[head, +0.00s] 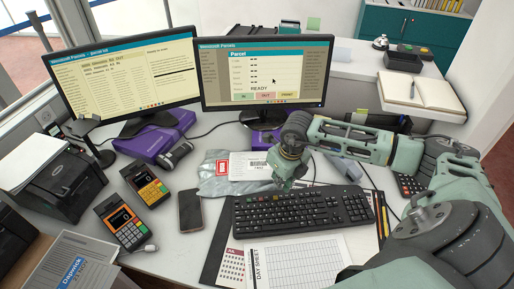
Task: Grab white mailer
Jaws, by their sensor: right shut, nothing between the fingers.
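A pale grey-white plastic mailer (212,187) lies flat on the desk behind the keyboard, below the right monitor. It carries a white label with a barcode and a red-marked tag. My right arm reaches in from the right. My right gripper (283,179) points down over the right part of the mailer, shut and empty, and hides some of it. I cannot tell whether the fingertips touch the mailer. My left gripper is out of view.
A black keyboard (300,208) lies just in front of the mailer. A phone (190,210) and card terminals (128,222) stand to the left. Two monitors (265,75) stand behind, with purple boxes (148,143) at their bases. A day sheet (295,262) lies in front.

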